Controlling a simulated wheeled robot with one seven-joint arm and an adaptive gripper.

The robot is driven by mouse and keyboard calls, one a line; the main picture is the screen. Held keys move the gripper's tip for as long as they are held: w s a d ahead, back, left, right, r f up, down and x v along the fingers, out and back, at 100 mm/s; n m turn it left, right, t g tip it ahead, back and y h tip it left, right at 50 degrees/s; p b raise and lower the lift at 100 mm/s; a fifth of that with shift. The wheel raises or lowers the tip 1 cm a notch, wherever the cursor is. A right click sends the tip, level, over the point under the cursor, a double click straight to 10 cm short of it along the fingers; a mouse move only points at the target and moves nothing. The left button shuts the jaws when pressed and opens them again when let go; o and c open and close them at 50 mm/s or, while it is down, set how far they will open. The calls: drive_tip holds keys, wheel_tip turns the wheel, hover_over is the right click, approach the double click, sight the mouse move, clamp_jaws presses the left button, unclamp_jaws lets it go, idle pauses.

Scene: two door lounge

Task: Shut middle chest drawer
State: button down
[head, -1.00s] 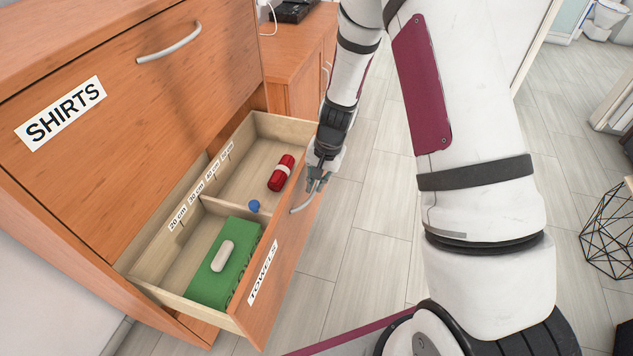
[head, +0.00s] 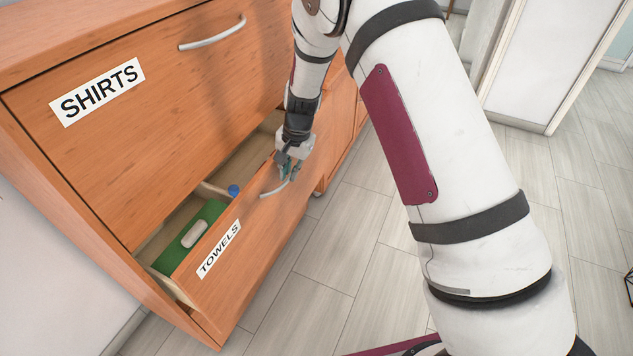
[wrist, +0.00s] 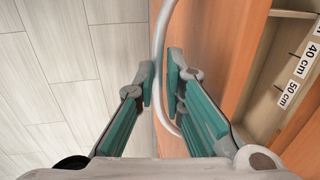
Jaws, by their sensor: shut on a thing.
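The middle chest drawer, labelled TOWELS (head: 219,249), is partly open below the drawer labelled SHIRTS (head: 97,91).
The upper drawer front is closed, with its own handle (head: 212,36). The tiled floor (head: 330,260) in front of the chest is clear. A white wall and door frame (head: 530,70) are at the upper right.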

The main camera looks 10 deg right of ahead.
drive_tip(key=w+a+b, duration=0.3)
drive_tip(key=w+a, duration=0.4)
drive_tip(key=a, duration=0.2)
drive_tip(key=shift+a+b, duration=0.25)
drive_tip(key=shift+b, duration=0.15)
drive_tip(key=shift+s, duration=0.1)
drive_tip(key=c, duration=1.7)
unclamp_jaws()
drive_tip(key=shift+o, duration=0.2)
wheel_tip(320, 180, up, 12)
drive_tip(key=s+d, duration=0.1)
drive_tip(key=d, duration=0.1)
drive_tip(key=shift+s, duration=0.15)
drive_tip(key=shift+f, duration=0.1)
